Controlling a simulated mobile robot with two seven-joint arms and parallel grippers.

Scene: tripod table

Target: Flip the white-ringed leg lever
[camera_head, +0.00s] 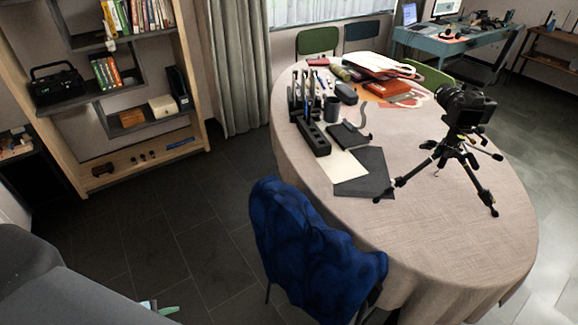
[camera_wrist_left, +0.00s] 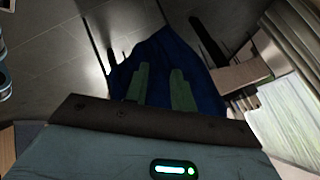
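A black tripod (camera_head: 458,150) with a black camera (camera_head: 466,106) on top stands upright on the oval table (camera_head: 450,235), legs spread. Small levers and light marks show on its legs, but they are too small to tell which one has the white ring. My left gripper (camera_wrist_left: 160,72) shows in the left wrist view as two green fingers, apart and empty, with blue cloth behind them. In the head view only a small green part of it shows at the lower left, far from the tripod. My right gripper is not in view.
A chair with a blue jacket (camera_head: 305,250) stands against the table's near left side. A black mat (camera_head: 365,172), an organizer (camera_head: 305,100), a cup (camera_head: 332,108) and bags (camera_head: 375,65) lie left and behind the tripod. The table front is clear. A shelf (camera_head: 150,120) stands left.

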